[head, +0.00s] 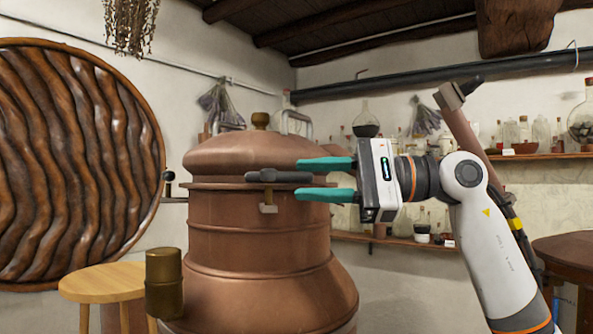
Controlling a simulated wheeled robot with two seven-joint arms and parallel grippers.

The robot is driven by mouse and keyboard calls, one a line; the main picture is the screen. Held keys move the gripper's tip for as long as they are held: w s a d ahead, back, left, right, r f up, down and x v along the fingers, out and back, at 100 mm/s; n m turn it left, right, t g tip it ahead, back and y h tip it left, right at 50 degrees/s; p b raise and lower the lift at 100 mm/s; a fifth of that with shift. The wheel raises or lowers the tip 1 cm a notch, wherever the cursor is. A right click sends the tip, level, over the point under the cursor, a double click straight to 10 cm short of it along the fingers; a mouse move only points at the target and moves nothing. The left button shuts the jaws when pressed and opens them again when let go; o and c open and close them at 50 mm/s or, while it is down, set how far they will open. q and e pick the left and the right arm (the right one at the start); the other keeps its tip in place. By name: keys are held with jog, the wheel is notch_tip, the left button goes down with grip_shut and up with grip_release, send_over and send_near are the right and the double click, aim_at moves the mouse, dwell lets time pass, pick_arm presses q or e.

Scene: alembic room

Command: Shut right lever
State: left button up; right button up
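A copper still (258,240) with a domed lid (243,150) stands in the middle. The right lever, a dark grey handle (275,176), lies roughly level across the front of the still at the lid's rim, above a small metal bracket (268,209). My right gripper (312,179) comes in from the right with its teal fingers apart, one above and one below the lever's right end. I cannot tell whether the fingers touch it. Another lever with a dark knob (169,177) sticks out at the still's left side. My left gripper is not in view.
A brass canister (163,283) stands in front of the still at the lower left, near a round wooden stool (103,280). Shelves with glassware (540,156) line the right wall. A dark round table (565,249) is at the right edge.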

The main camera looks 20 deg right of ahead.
aim_at(279, 177)
jog(key=shift+x, duration=1.1)
jog(key=shift+s+a+r, duration=0.1)
jog(key=shift+a+r, duration=0.05)
jog(key=shift+a, duration=0.15)
jog(key=shift+c, duration=0.4)
grip_shut()
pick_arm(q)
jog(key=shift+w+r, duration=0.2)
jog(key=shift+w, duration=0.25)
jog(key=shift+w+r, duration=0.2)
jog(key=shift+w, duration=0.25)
